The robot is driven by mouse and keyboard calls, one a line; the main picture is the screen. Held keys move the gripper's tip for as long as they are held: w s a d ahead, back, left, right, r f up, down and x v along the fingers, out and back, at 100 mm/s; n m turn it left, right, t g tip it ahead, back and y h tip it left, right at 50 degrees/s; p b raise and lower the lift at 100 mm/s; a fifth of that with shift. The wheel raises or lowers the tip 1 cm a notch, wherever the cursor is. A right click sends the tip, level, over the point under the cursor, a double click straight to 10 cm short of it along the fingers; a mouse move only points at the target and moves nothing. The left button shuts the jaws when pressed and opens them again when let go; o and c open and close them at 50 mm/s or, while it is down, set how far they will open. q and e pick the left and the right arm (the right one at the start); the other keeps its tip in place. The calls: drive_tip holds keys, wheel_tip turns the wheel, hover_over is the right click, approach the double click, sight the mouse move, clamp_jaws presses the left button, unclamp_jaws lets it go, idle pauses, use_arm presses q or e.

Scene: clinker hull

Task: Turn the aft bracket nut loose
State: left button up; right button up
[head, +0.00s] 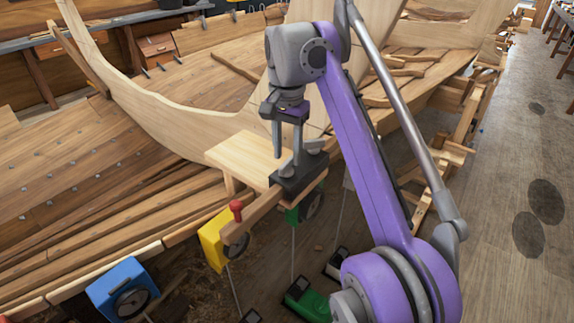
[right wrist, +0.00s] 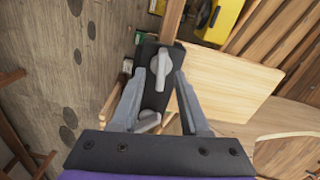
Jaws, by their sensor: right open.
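A black bracket block (head: 300,178) sits at the end of a wooden beam, beside a pale board. It carries two grey wing nuts. One wing nut (right wrist: 161,68) lies between my right fingertips in the right wrist view, its wings roughly along the bracket. The other wing nut (right wrist: 147,120) lies closer to the palm in that view and shows in the head view (head: 317,146) just right of the fingers. I cannot tell which is aft. My right gripper (head: 286,163) points down over the bracket with its fingers apart, a finger either side of the first nut; contact is unclear. My left gripper is out of view.
The pale board (head: 248,157) adjoins the bracket. A red knob (head: 236,208) stands on the beam (head: 252,215). A yellow box (head: 212,240) and a blue box (head: 122,288) with dials are along the hull edge. The hull planking (head: 70,160) fills the left; open floor (head: 510,180) lies right.

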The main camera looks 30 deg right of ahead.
sight(287, 168)
drive_tip(key=shift+w+f, duration=0.1)
drive_tip(key=shift+f, duration=1)
clamp_jaws()
